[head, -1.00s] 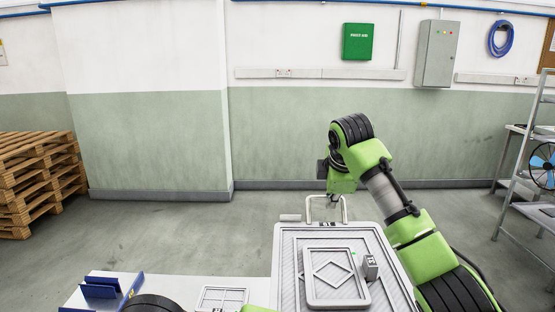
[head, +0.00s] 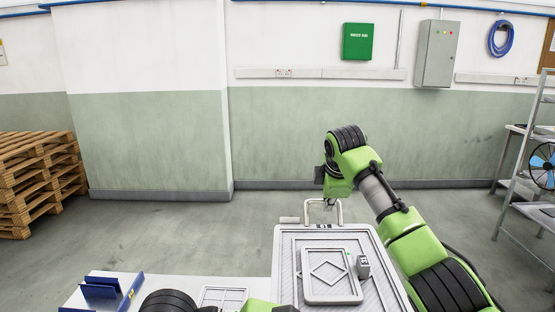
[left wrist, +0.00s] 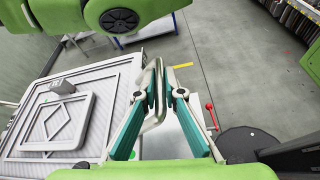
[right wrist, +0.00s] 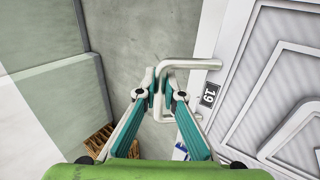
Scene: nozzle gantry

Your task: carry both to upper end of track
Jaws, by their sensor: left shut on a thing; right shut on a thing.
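A large light-grey ribbed panel (head: 285,262) with a raised rectangular frame, diamond outline and small grey block (head: 363,266) is at the lower middle of the head view. My right gripper (head: 327,203) is at its far edge, shut on a metal loop handle (head: 340,212). In the right wrist view the fingers (right wrist: 159,76) close on this handle (right wrist: 190,64), beside a "19" label. In the left wrist view my left gripper (left wrist: 161,76) is shut on another pale loop handle (left wrist: 150,118) at the panel's edge. The left gripper is outside the head view.
A white table (head: 80,299) with a blue holder (head: 105,287) and a small gridded tray (head: 222,297) is left of the panel. Pallets (head: 38,180) are stacked at far left. A metal rack (head: 520,180) stands at right. Floor toward the wall is clear.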

